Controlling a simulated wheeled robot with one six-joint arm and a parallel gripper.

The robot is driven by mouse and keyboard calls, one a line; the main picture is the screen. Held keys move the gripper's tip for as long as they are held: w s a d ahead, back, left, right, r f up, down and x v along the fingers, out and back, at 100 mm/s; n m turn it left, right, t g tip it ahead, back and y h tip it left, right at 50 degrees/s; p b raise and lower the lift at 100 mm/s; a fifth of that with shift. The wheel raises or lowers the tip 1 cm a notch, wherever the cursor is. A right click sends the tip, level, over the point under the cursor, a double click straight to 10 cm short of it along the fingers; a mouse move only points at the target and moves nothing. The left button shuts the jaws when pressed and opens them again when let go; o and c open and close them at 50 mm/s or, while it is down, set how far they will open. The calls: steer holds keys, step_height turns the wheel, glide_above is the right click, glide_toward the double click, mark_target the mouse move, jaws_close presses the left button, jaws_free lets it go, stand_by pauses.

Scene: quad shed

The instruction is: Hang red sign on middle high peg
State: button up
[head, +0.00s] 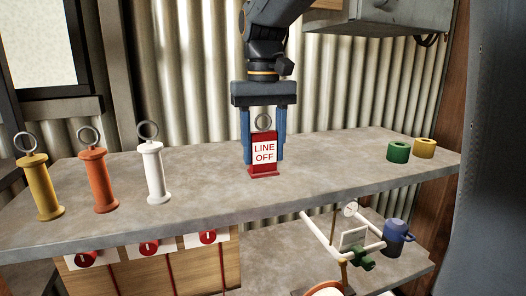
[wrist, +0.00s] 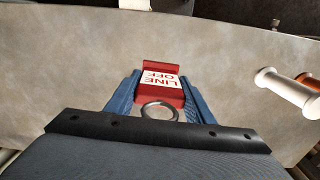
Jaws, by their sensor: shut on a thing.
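The red sign (head: 264,170) has a white label reading "LINE OFF" and a metal ring on top. It stands upright on the grey shelf (head: 330,157) in the head view. My gripper (head: 264,152) is above it, with its blue fingers down on both sides, shut on the sign. In the wrist view the red sign (wrist: 163,88) lies between the fingers (wrist: 158,98), its ring toward my palm. I cannot tell whether its base is lifted off the shelf. No high pegs can be made out in either view.
Yellow (head: 40,187), orange (head: 99,180) and white (head: 153,170) ringed spools stand at the shelf's left. A grey box (head: 395,16) hangs above right. A lower shelf holds a white-piped fixture (head: 345,235) and a blue mug (head: 397,237).

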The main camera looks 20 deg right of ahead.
steer(key=shift+f+p, duration=0.4)
steer(key=shift+f, duration=0.3)
steer(key=shift+f, duration=0.15)
steer(key=o, duration=1.1)
steer(key=shift+f+b, duration=0.15)
steer(key=shift+b, duration=0.45)
step_height(320, 180, up, 8)
steer(key=b, duration=0.2)
steer(key=shift+b, duration=0.3)
